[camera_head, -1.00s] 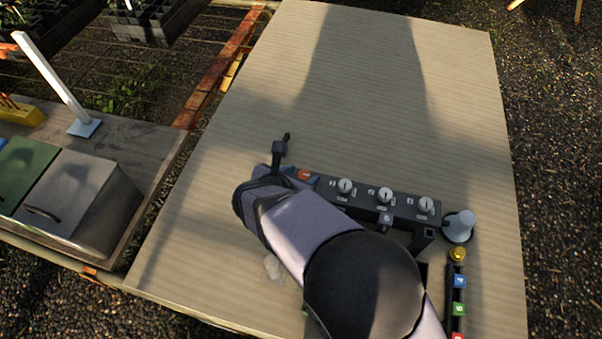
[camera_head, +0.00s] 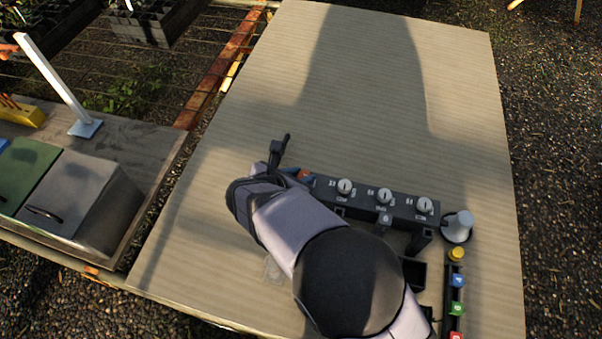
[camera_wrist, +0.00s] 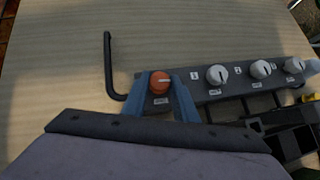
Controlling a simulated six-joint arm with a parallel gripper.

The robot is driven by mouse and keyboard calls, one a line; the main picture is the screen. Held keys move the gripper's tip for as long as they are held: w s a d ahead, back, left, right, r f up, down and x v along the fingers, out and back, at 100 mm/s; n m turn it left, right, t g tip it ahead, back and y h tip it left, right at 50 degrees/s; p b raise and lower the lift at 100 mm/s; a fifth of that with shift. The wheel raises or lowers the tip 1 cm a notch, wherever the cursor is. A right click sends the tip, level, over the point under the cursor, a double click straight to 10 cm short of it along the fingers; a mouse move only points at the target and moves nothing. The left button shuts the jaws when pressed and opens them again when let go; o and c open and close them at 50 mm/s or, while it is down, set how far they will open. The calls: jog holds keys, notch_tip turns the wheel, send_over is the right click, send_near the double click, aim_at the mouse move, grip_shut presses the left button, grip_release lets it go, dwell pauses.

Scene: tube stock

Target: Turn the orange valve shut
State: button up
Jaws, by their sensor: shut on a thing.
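The orange valve (camera_wrist: 159,82) is a round knob with a pale line on its top, at the left end of a dark manifold bar (camera_wrist: 228,78). In the wrist view my gripper (camera_wrist: 160,90) has its two blue fingers on either side of the knob, shut on it. The pale line lies roughly crosswise in that view. In the head view my arm hides most of the valve, and only a bit of orange (camera_head: 304,175) shows beside the blue finger.
Several grey-white knobs (camera_head: 385,195) sit along the bar to the right. A black bent rod (camera_wrist: 109,65) stands left of the valve. The table (camera_head: 350,90) behind is clear.

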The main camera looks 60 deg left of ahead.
jog(key=shift+s+a+m+t+h+p, duration=0.15)
jog(key=shift+m+t+h+p, duration=0.3)
jog(key=shift+m+h, duration=0.5)
jog(key=shift+a+m+h, duration=0.2)
jog(key=shift+m+h, duration=0.45)
jog(key=shift+m, duration=0.5)
jog(key=shift+m+h+b, duration=0.5)
jog(key=shift+m+h, duration=0.1)
jog(key=shift+m, duration=0.3)
jog(key=shift+a+m+h+b, duration=0.15)
jog(key=shift+m+h+b, duration=0.35)
jog(key=shift+m, duration=0.1)
jog(key=shift+m+h+b, duration=0.4)
jog(key=shift+m, duration=0.1)
jog(key=o, duration=1.1)
jog(key=shift+c, duration=0.2)
jog(key=shift+r, duration=0.1)
